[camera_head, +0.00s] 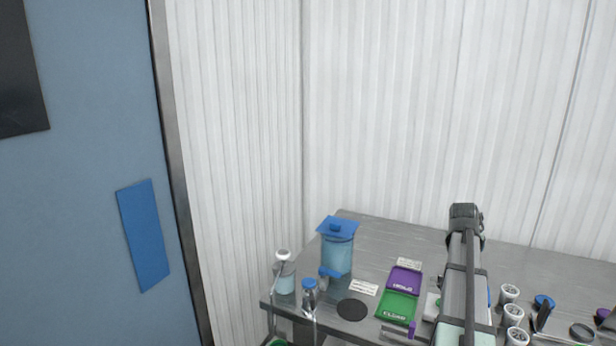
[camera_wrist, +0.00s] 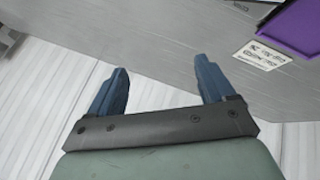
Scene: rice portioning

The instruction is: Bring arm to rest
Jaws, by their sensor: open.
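My gripper (camera_wrist: 166,64) shows in the wrist view with its two blue fingers wide apart. Nothing is between them. The fingers are over the grey table (camera_wrist: 165,38) near its edge, with the white ribbed wall or panel behind and below. In the head view my arm reaches up over the right part of the table; I cannot make out the fingers there. A purple tray (camera_head: 404,280) lies left of my arm in the head view, and it also shows at the upper right of the wrist view (camera_wrist: 291,38), apart from the fingers.
A green tray (camera_head: 397,307) adjoins the purple one. Small label cards (camera_head: 364,287) lie nearby. A blue-lidded container (camera_head: 337,252), a bottle (camera_head: 309,292) and a black disc (camera_head: 352,310) stand or lie left. Several white cups (camera_head: 509,294) stand right of my arm. Bare table lies at the back.

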